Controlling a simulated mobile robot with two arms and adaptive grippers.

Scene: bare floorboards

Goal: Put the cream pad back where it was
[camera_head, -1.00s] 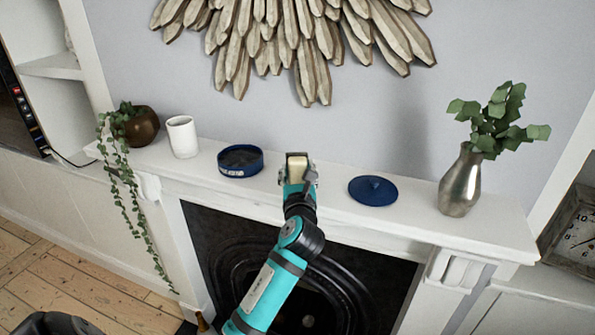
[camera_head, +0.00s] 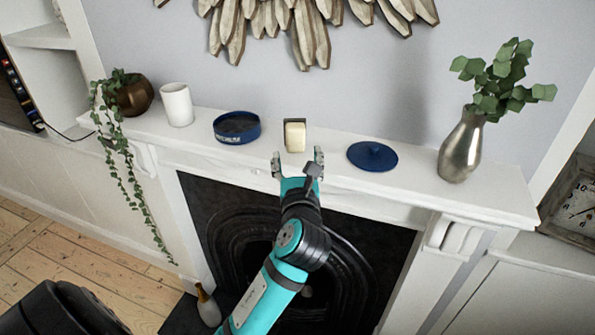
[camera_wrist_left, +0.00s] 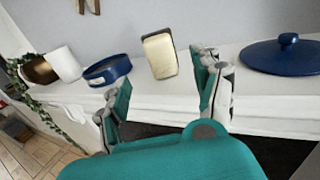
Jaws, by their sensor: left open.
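The cream pad (camera_head: 295,136) stands upright on the white mantelpiece (camera_head: 325,178), between a blue round dish and a blue lid. It has a dark back edge. In the left wrist view the pad (camera_wrist_left: 160,57) shows between and beyond the fingers. My left gripper (camera_head: 298,166) is open and empty in front of the pad, apart from it, at the shelf's front edge. In the left wrist view its fingers (camera_wrist_left: 165,95) are spread wide. My right gripper is not in view.
The blue dish (camera_head: 236,129) is left of the pad, the blue lid (camera_head: 372,157) right of it. A white cup (camera_head: 177,104) and trailing plant (camera_head: 134,96) stand further left. A metal vase (camera_head: 461,150) with leaves stands at right. A dark fireplace (camera_head: 270,210) opens below.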

